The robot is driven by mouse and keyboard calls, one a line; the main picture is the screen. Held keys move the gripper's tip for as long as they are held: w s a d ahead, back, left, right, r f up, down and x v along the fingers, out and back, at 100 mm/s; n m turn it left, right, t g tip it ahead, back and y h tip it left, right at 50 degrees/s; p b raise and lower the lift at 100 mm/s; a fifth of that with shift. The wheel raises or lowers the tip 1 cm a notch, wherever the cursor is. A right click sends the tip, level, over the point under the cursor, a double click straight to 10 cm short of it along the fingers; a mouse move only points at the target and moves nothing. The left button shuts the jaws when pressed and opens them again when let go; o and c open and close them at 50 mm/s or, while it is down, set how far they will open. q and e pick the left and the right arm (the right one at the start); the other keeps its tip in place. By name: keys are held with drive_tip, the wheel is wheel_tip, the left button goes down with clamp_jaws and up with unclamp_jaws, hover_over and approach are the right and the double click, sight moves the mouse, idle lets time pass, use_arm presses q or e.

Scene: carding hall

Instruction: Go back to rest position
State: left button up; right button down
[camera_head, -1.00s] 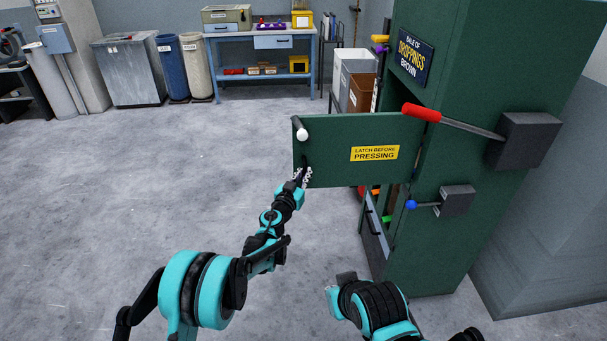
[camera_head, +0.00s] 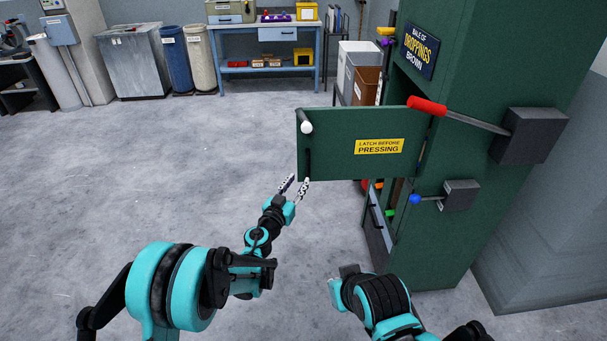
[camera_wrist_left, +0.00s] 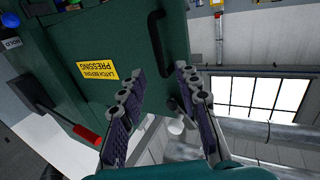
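The green press door (camera_head: 340,150) stands swung open from the green press cabinet (camera_head: 455,100). It bears a yellow "LATCH BEFORE PRESSING" label (camera_head: 379,146), a white knob (camera_head: 306,127) and a dark handle (camera_head: 308,160). My left gripper (camera_head: 298,181) is open and empty, just below and in front of the door's free edge. In the left wrist view, its spread fingers (camera_wrist_left: 160,80) have the black handle (camera_wrist_left: 154,40) beyond them, with nothing held. My right arm (camera_head: 378,302) shows folded low in the head view; its gripper is not visible.
A red-handled lever (camera_head: 428,106) and a blue-knobbed lever (camera_head: 416,199) stick out from the cabinet. A workbench (camera_head: 265,28), blue bin (camera_head: 176,60) and metal container (camera_head: 137,62) stand along the back. The floor to the left is clear.

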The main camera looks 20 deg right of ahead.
use_arm(q)
drive_tip(key=shift+v, duration=1.2)
drive_tip(key=a+r+n+t+y, duration=0.35)
drive_tip(key=a+r+y, duration=0.25)
drive_tip(key=a+r, duration=0.65)
drive_tip(key=s+a+n+g+y, duration=0.2)
drive_tip(key=s+a+n+y, duration=0.3)
drive_tip(key=a, duration=1)
drive_tip(key=s+a+f+g+y, duration=0.1)
drive_tip(key=s+a+f+g, duration=0.1)
drive_tip(key=s+a, duration=0.35)
drive_tip(key=s+a+f+g+y, duration=0.1)
drive_tip(key=s+a+f+g, duration=0.1)
drive_tip(key=s, duration=0.6)
drive_tip(key=s+f+g+h, duration=0.1)
drive_tip(key=s+f+g, duration=0.1)
drive_tip(key=s+f, duration=0.2)
drive_tip(key=s+d+f+m+g+h, duration=0.1)
drive_tip(key=s+f+g, duration=0.2)
drive_tip(key=s, duration=0.8)
drive_tip(key=shift+s+f, duration=0.2)
drive_tip(key=shift+f, duration=0.35)
